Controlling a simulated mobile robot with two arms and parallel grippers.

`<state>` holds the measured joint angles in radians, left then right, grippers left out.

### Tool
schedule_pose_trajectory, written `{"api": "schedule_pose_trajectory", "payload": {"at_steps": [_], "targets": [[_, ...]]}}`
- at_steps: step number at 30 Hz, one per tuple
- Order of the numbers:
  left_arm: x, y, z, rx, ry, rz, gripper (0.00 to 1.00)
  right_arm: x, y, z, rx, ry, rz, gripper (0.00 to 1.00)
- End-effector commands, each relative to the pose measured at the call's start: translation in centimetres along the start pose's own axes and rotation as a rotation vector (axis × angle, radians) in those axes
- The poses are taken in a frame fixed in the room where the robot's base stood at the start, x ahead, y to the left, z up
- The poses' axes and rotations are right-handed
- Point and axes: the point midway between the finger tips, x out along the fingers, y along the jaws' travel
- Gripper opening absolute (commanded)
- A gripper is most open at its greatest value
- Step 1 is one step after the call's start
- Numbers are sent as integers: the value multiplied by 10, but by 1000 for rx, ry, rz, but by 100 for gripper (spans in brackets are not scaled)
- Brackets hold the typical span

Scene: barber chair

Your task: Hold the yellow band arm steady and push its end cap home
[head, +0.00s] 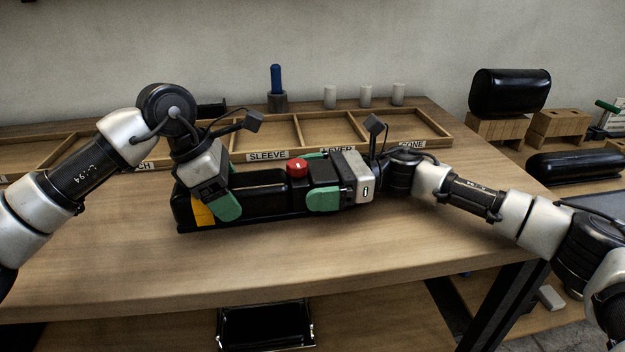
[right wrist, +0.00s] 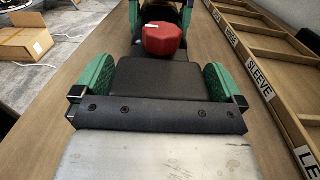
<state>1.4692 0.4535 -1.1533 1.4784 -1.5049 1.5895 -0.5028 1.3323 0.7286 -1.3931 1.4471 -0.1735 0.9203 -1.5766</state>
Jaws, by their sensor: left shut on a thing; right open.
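A long black padded arm with a yellow band (head: 202,212) near its left end lies on the workbench. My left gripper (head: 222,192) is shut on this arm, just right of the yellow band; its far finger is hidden. My right gripper (head: 319,179) is open around the arm's right end, its green fingers on either side. In the right wrist view the black end (right wrist: 160,80) lies between the two green fingers, close to the gripper's front. A red knob-like piece (head: 297,168) stands up from the arm between the grippers. I cannot tell which part is the end cap.
A divided wooden tray (head: 248,150) with labels runs along the back of the bench. Behind it stand a blue-handled tool (head: 276,78) and white cylinders (head: 365,95). Black cushions (head: 510,92) sit at the right. The bench front (head: 250,265) is clear.

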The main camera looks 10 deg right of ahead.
Motion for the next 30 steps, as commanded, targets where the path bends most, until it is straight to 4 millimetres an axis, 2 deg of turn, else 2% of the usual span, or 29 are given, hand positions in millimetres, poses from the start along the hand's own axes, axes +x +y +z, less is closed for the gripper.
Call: {"api": "schedule_pose_trajectory", "payload": {"at_steps": [5, 12, 16, 21, 30], "targets": [[-1, 1, 0, -1, -2, 2, 29, -26, -1, -1, 2, 1, -7, 100], [-1, 1, 0, -2, -2, 3, 29, -78, -1, -1, 2, 0, -8, 100], [-1, 1, 0, -2, -1, 3, 29, -100, -1, -1, 3, 0, -7, 100], [-2, 1, 0, -2, -1, 3, 29, -115, -1, -1, 2, 1, -4, 100], [-2, 1, -1, -2, -1, 3, 29, -118, -1, -1, 2, 0, -3, 100]]}}
